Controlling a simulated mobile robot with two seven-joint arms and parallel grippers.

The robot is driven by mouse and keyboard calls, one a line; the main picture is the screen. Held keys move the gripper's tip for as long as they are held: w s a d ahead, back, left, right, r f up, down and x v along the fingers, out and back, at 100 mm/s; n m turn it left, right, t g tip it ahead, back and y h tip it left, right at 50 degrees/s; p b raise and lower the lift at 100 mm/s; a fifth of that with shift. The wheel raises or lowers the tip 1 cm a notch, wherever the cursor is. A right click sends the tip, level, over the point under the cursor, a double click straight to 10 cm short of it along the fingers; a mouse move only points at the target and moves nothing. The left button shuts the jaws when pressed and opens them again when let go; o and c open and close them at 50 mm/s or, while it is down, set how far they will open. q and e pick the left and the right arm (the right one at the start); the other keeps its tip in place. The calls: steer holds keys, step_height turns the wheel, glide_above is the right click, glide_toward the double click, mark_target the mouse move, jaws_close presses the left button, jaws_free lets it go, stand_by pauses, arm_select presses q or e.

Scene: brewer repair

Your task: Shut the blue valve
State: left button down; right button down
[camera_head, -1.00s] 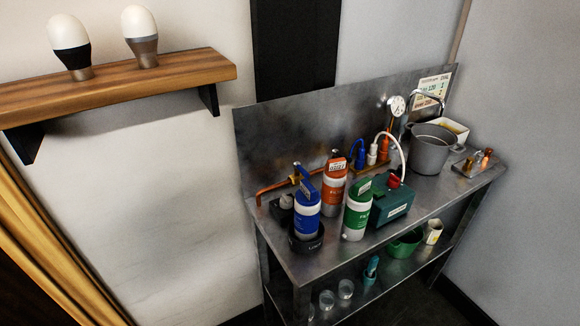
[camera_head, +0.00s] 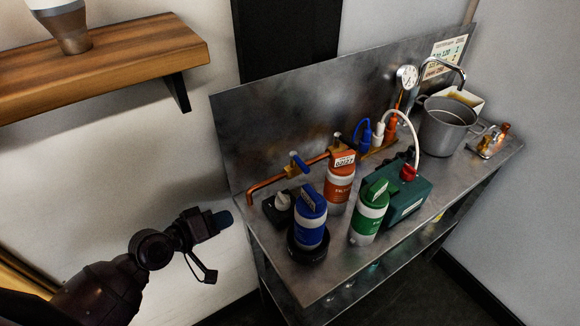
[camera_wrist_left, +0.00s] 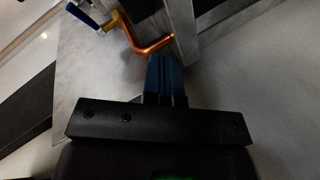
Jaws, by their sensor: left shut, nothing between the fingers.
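The blue valve handle (camera_head: 299,163) sits on a copper pipe (camera_head: 272,191) along the back panel of the metal bench. The handle also shows at the top left of the left wrist view (camera_wrist_left: 82,14), with the pipe (camera_wrist_left: 152,46) bending to its right. My left gripper (camera_head: 222,219) is shut and empty, left of the bench and apart from the valve. Its blue fingertips (camera_wrist_left: 167,72) show together in the left wrist view, just below the pipe's bend in the picture. My right gripper is not in view.
A blue bottle (camera_head: 311,217), an orange bottle (camera_head: 339,183) and a green bottle (camera_head: 368,213) stand on the bench (camera_head: 335,279) near the valve. A teal box (camera_head: 408,197) and a grey pot (camera_head: 447,126) are farther right. A wooden shelf (camera_head: 130,65) hangs at upper left.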

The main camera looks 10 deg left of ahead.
arm_select(q)
steer(key=w+d+r+n+g+h, duration=0.2)
steer(key=w+r+h, duration=0.2)
steer(key=r, duration=0.5)
steer(key=h+p, duration=0.1)
steer(key=p, duration=0.1)
glide_toward(300, 166)
steer(key=shift+n, duration=0.4)
steer(key=x, duration=0.7)
steer(key=shift+w+d, duration=0.1)
steer(key=shift+d, duration=0.1)
